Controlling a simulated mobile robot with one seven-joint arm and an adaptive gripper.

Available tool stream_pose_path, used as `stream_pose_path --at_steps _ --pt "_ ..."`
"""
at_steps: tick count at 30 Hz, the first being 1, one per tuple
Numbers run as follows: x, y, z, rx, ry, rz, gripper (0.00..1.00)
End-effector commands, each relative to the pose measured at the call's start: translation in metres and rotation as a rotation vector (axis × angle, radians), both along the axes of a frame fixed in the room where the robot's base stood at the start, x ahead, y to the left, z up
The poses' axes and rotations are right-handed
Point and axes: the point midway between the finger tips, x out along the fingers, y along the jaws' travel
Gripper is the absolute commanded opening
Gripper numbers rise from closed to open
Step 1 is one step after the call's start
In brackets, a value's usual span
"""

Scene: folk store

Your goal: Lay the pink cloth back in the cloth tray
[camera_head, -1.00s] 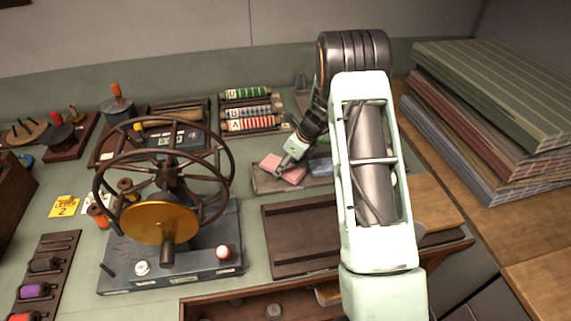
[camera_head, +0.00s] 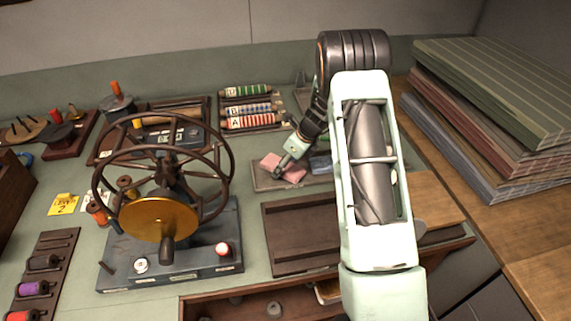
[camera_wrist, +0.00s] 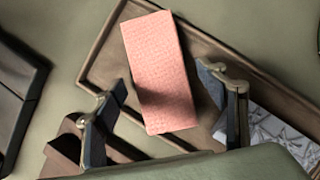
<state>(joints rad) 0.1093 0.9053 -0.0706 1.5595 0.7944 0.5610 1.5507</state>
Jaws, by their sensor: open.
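The pink cloth (camera_head: 271,160) is a flat folded rectangle in the shallow brown cloth tray (camera_head: 262,186). In the wrist view the pink cloth (camera_wrist: 160,65) lies on the floor of the tray (camera_wrist: 97,66), its upper end close to the rim. My gripper (camera_head: 283,168) is over the tray. In the wrist view my gripper (camera_wrist: 163,82) is open, one finger on each side of the cloth, with a gap visible on both sides. A blue-white patterned cloth (camera_wrist: 268,132) lies in the same tray; it shows in the head view (camera_head: 321,166), partly behind my arm.
An empty dark tray (camera_head: 296,232) lies in front of the cloth tray. A wheel device with a gold disc (camera_head: 155,221) stands to the left. Several ribbon rolls (camera_head: 250,109) sit in a rack behind. Stacked fabric boards (camera_head: 490,110) fill the right side.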

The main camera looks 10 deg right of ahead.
Motion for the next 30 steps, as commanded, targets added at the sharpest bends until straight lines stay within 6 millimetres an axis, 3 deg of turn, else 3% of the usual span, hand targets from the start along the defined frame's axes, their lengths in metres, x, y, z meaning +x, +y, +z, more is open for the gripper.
stream_pose_path --at_steps 7,21,30 --pt "-0.002 -0.004 0.021 -0.001 -0.003 0.001 0.66" --pt "-0.029 -0.03 0.103 -0.001 -0.002 0.0 0.66" --pt "-0.035 -0.035 0.12 0.0 0.0 0.0 0.66"
